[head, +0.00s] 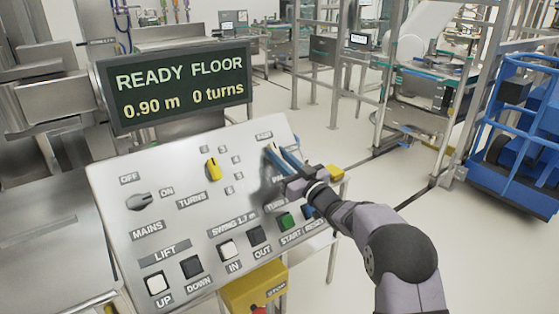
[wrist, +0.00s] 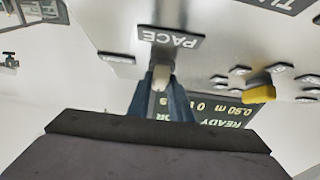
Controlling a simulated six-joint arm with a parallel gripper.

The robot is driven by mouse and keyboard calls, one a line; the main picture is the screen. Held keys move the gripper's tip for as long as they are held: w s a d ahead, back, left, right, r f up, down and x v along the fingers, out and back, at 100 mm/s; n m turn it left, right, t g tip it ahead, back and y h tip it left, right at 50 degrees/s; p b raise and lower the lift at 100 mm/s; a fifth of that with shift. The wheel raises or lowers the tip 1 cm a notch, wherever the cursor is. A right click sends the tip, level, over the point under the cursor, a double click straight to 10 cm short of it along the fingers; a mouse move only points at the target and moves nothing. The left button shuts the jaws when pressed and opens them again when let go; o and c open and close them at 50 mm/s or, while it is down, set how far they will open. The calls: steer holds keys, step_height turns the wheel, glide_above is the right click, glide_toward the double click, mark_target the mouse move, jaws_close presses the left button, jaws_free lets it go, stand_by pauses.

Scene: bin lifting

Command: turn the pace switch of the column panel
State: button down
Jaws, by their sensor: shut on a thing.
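The grey column panel (head: 180,165) slopes up toward the display. In the wrist view, the pace switch (wrist: 161,76) is a small light-grey knob beside the PACE label (wrist: 170,38). My gripper (wrist: 161,86) has its two blue fingers on either side of the knob and is shut on it. In the head view, my gripper (head: 271,155) is at the panel's upper right. It hides the knob and part of its label there, and which way the knob points is unclear.
The yellow turns switch (head: 213,169) and grey mains switch (head: 139,202) are left of my gripper. A green start button (head: 286,221) and other push buttons line the lower panel. The display (head: 180,87) reads READY FLOOR, 0.90 m, 0 turns. A yellow stop box (head: 252,289) sits below.

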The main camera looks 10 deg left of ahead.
steer(key=shift+f, duration=0.25)
steer(key=c, duration=1.6)
jaws_free()
steer(key=shift+r, duration=0.1)
steer(key=shift+b+v, duration=1.2)
steer(key=shift+v, duration=2.4)
